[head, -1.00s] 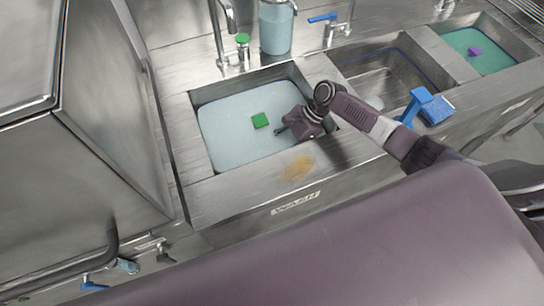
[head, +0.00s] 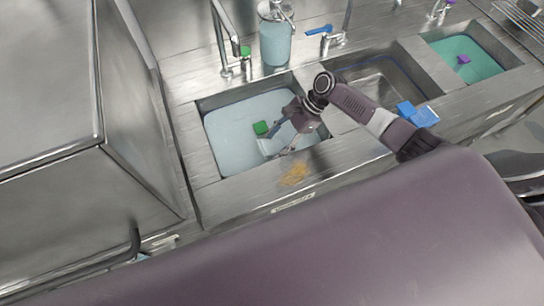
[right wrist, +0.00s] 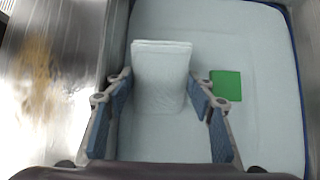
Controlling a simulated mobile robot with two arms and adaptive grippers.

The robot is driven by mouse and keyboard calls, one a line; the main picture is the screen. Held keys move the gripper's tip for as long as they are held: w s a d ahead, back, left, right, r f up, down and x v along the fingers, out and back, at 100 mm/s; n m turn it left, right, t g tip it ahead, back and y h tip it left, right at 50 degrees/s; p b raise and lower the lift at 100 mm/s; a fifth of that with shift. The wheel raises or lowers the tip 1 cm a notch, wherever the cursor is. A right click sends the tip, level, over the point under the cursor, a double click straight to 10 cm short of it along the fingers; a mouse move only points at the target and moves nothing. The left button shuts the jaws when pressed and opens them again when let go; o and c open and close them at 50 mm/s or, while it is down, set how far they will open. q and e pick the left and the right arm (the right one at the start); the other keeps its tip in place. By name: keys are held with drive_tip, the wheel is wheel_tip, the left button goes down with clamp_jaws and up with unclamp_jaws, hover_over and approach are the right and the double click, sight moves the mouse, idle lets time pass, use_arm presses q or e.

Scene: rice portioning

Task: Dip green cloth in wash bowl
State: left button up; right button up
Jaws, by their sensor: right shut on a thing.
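A green piece (head: 260,128), likely the green cloth, lies in the pale water of the wash bowl (head: 222,140), left of my right gripper. It also shows in the right wrist view (right wrist: 226,85), beside the fingers and outside them. My right gripper (head: 282,144) is over the bowl, pointing down. In the right wrist view, a pale, whitish, flat-sided thing (right wrist: 160,72) stands between its blue-padded fingers (right wrist: 160,100), and the gripper is shut on it. The thing's lower end blends with the water. My left gripper is out of view.
A brown smear (head: 294,174) marks the front ledge. An empty middle basin (head: 375,78) and a teal basin (head: 455,48) holding a purple piece (head: 463,59) lie to the right. Blue pieces (head: 424,117) sit on the ledge. A bottle (head: 274,42) and taps stand behind.

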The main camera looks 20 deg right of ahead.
sight(275, 147)
wheel_tip(275, 147, up, 3)
drive_tip(key=shift+f+p, duration=0.1)
drive_tip(key=shift+p, duration=0.9)
wheel_tip(275, 147, up, 11)
drive_tip(key=shift+f, duration=0.1)
